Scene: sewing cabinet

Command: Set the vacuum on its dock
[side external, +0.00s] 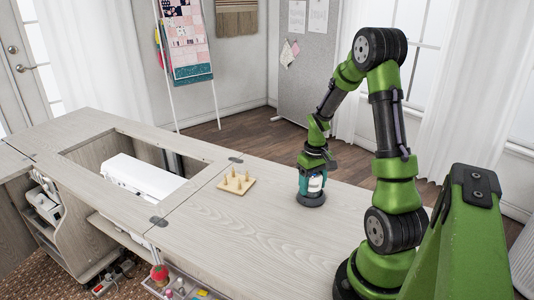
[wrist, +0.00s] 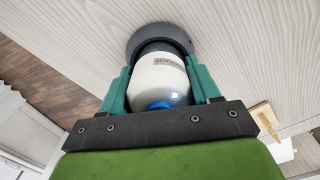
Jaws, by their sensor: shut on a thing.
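The vacuum is a small white cylinder (wrist: 160,68) with dark lettering and a blue button, seen close up in the wrist view. My gripper (wrist: 158,82) has its two teal fingers closed on either side of it. In the side view my gripper (side external: 313,178) points down and holds the white vacuum (side external: 315,185) upright. Directly below it is the dark grey round dock (side external: 311,200) on the tabletop. In the wrist view the dock (wrist: 133,42) shows as a ring around the vacuum's far end. I cannot tell whether the vacuum is fully seated or slightly above it.
A wooden spool board (side external: 237,185) with several pegs stands left of the dock. Further left is the cabinet opening with a white sewing machine (side external: 143,178). The pale tabletop (side external: 225,235) is clear in front of the dock. The table's back edge is close behind it.

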